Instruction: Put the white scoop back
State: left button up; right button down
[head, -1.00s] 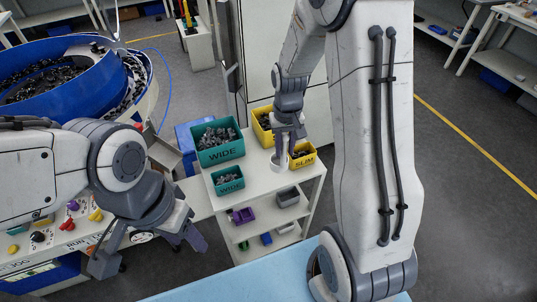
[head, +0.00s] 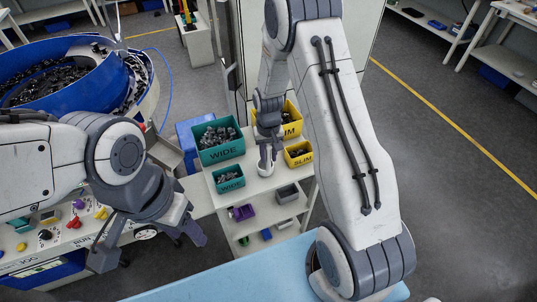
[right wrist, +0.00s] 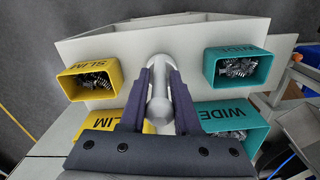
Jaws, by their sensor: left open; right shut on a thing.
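The white scoop (head: 264,168) is in my right gripper (head: 267,146), over the white shelf top between the teal and yellow bins. In the right wrist view the white scoop (right wrist: 158,108) lies between the two dark fingers of the right gripper (right wrist: 158,95), which are shut on it. I cannot tell whether the scoop touches the shelf top. My left gripper (head: 152,248) is open and empty at the lower left, away from the scoop.
The shelf (head: 262,193) holds a large teal WIDE bin (head: 220,153), a small teal bin (head: 229,184), a large yellow bin (head: 293,130) and a small yellow SLIM bin (head: 299,160), with metal parts inside. A blue bowl feeder (head: 60,92) stands at the left.

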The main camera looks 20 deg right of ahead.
jog(key=shift+f, duration=0.2)
jog(key=c, duration=0.6)
grip_release()
jog(key=shift+r, duration=0.1)
jog(key=shift+r, duration=0.25)
notch_tip(320, 180, up, 11)
jog(key=b, duration=0.2)
jog(key=shift+r+b, duration=0.1)
jog(key=shift+b, duration=0.25)
jog(key=s+a+r+n, duration=0.3)
jog(key=s+a+r, duration=0.1)
jog(key=s+a, duration=0.3)
jog(key=s+a+r+n, duration=0.2)
jog(key=s+a+r, duration=0.1)
jog(key=s+a, duration=0.4)
jog(key=s+n, duration=0.1)
jog(key=s, duration=0.3)
jog(key=s+a+n, duration=0.1)
jog(key=s, duration=0.3)
jog(key=s+n+y, duration=0.1)
jog(key=s+n, duration=0.1)
jog(key=s, duration=0.2)
jog(key=shift+s+a+r, duration=0.2)
jog(key=shift+a+r, duration=0.1)
jog(key=shift+a, duration=0.05)
